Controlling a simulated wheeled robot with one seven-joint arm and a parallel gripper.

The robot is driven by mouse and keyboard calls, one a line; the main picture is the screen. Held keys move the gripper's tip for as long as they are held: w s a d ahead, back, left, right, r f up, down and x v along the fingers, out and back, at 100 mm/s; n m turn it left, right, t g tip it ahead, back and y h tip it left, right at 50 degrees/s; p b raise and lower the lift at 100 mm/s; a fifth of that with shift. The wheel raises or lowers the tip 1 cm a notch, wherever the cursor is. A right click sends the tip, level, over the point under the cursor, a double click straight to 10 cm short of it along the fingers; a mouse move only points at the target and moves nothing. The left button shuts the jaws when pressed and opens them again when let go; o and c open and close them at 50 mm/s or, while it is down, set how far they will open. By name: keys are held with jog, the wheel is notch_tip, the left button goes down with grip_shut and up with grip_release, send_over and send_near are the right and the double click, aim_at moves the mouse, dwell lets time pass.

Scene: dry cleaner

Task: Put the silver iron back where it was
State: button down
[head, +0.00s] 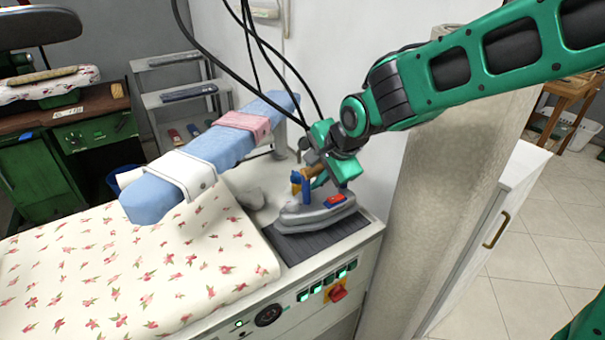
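The silver iron (316,213) has a grey body with a red part and a blue part on top. It is over the dark ribbed rest pad (310,243) at the right end of the ironing table and looks level. I cannot tell whether its sole touches the pad. My gripper (312,172) is at the iron's brown handle, right above the body. The fingers are small and partly hidden by the handle and my wrist, so I cannot tell whether they are closed on it.
A flowered cover (130,265) lies on the ironing table, left of the pad. A blue padded sleeve board (200,160) stands over the table. Black cables hang behind my gripper. A white cabinet (490,240) stands right.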

aim_at(317, 190)
jog(key=shift+w+d+f, duration=0.25)
jog(key=shift+w+d, duration=0.2)
jog(key=shift+w, duration=0.1)
jog(key=shift+f, duration=2.05)
jog(key=c, duration=1.9)
grip_release()
jog(key=shift+s+f, duration=0.15)
jog(key=shift+f, duration=0.05)
jog(key=shift+c, duration=0.2)
jog(key=o, duration=0.4)
jog(key=shift+r, duration=0.1)
jog(key=v, duration=1.2)
jog(key=shift+d, duration=0.1)
